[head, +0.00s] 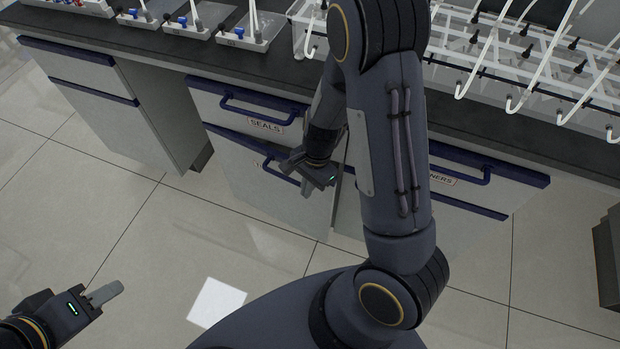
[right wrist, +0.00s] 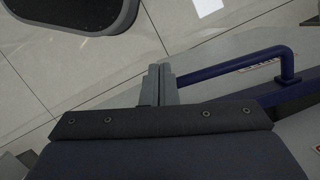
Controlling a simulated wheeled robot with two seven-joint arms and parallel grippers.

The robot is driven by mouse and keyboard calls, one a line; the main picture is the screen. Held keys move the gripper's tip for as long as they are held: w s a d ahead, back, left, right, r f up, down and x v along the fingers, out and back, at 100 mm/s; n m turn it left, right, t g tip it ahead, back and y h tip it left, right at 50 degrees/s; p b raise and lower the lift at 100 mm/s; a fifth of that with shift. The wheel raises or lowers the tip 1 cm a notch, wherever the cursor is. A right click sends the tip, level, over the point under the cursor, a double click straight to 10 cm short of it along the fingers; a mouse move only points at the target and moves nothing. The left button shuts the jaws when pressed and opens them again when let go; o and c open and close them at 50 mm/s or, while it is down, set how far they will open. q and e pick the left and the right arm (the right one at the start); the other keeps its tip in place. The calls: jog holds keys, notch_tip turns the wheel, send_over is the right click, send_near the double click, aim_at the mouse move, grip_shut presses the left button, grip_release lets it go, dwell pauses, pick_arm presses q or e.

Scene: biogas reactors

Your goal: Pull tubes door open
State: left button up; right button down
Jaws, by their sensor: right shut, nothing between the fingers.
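The tubes door (head: 262,190) is the lower front under the drawer labelled SEALS, and it looks closed. Its blue handle (head: 281,172) is partly covered by my right gripper (head: 308,186); its label cannot be read. In the right wrist view, the blue handle (right wrist: 245,62) stands to the right of my right gripper (right wrist: 160,84). The right fingers are together and empty, beside the handle's end with a small gap in that view. My left gripper (head: 104,293) is low at the left, away from the cabinets; whether its fingers are apart cannot be made out.
The SEALS drawer (head: 248,112) has its own blue handle just above. Another cabinet, with a partly hidden label, stands right of my arm. Trays (head: 240,32) and a white tube rack (head: 500,65) stand on the dark counter. The floor before the cabinets is clear.

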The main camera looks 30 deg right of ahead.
jog(key=shift+a+f, duration=0.2)
jog(key=shift+f, duration=0.45)
jog(key=shift+s+a, duration=0.15)
jog(key=shift+a, duration=0.05)
dwell(1.5)
